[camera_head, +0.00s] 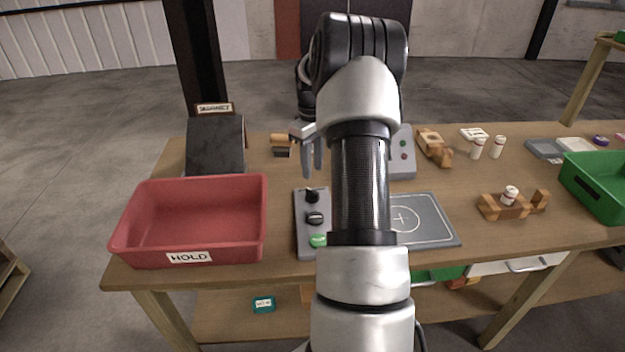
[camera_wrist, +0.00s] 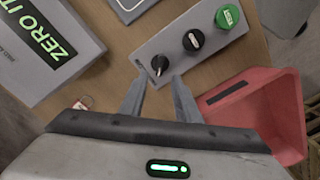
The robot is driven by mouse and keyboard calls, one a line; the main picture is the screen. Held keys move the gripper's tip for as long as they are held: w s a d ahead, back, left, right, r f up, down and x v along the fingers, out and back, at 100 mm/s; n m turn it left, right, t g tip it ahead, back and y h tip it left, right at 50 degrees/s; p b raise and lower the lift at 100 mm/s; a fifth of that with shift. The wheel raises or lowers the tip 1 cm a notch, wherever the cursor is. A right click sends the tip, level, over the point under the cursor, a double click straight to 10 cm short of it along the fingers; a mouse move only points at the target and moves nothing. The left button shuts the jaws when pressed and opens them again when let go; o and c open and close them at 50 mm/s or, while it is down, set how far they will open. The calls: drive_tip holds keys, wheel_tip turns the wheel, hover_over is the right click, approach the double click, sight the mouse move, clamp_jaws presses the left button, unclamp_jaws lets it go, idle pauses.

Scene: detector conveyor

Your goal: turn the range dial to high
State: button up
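A grey control box (camera_head: 301,230) lies on the table right of the red bin; it also shows in the wrist view (camera_wrist: 172,67). It carries a black pointer knob (camera_wrist: 159,64) at its far end, a second black knob (camera_wrist: 193,40) with a pale bar in the middle, and a green button (camera_wrist: 227,17) at the near end. Which knob is the range dial cannot be read. My gripper (camera_head: 312,172) is above the far end of the box, pointing down. In the wrist view its fingers (camera_wrist: 158,98) are apart and empty, just short of the pointer knob.
The red HOLD bin (camera_head: 190,255) stands close on the left. A dark sloped stand (camera_head: 215,145) is behind it. A grey plate with a circle and cross (camera_head: 440,232) lies right of my arm. A grey device reading "ZERO IT" (camera_wrist: 85,65) shows in the wrist view.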

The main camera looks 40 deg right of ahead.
wheel_tip(320, 180, up, 10)
drive_tip(key=shift+f, duration=0.15)
idle(0.4)
